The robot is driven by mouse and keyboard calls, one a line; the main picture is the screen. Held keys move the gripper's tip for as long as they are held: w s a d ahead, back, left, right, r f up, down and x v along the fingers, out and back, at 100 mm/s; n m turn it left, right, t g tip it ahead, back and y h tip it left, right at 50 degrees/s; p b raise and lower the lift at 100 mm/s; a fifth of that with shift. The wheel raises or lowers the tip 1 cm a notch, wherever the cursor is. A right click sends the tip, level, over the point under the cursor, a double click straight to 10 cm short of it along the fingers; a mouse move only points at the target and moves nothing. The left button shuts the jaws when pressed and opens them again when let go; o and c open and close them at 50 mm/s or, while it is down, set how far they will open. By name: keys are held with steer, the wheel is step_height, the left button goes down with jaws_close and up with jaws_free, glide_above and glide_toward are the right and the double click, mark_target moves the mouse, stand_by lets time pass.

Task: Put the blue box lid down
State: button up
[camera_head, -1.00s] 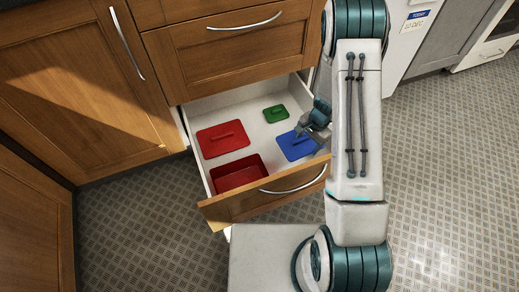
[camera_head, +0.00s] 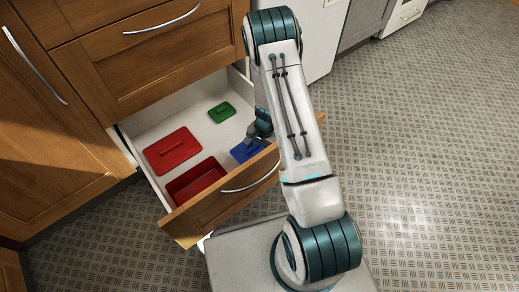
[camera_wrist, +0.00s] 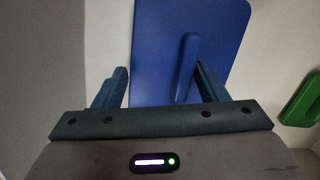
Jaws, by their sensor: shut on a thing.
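The blue box lid (camera_head: 242,153) is a flat blue plate with a raised bar handle, at the right side of the open drawer (camera_head: 150,128). My gripper (camera_head: 257,134) is at the lid, shut on it, and hides part of it in the head view. In the wrist view the lid (camera_wrist: 165,45) fills the upper middle, and its handle lies between the fingers of my gripper (camera_wrist: 162,82), nearer the right one. I cannot tell whether the lid touches the drawer floor.
A red lid (camera_head: 172,150) and a green lid (camera_head: 221,112) lie in the drawer. A red open box (camera_head: 196,181) stands near the drawer front (camera_head: 225,203). Bare drawer floor shows between the red and green lids. My arm passes over the drawer's right side.

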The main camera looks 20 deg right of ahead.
steer(key=shift+f+b, duration=0.35)
steer(key=shift+f, duration=0.05)
steer(key=o, duration=1.2)
